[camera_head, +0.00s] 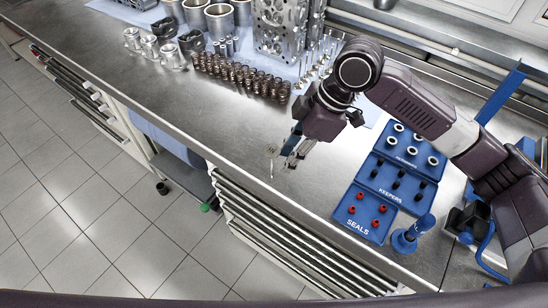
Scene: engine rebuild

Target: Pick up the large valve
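A thin, shiny valve-like piece (271,155) is on the bare steel bench near its front edge. Its size is hard to judge. My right gripper (287,156) is just to the right of it, pointing down toward the bench. Its two fingers look apart, with nothing seen between them. The gripper and the thin piece look apart. Several more slender valves (313,58) stand upright at the back, behind my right gripper and partly hidden by my arm. My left gripper is out of view.
Springs (240,76) stand in rows behind the gripper, beside a cylinder head (283,28). Pistons (150,46) and cylinder liners (219,20) are at back left. The front-left bench (160,95) is clear.

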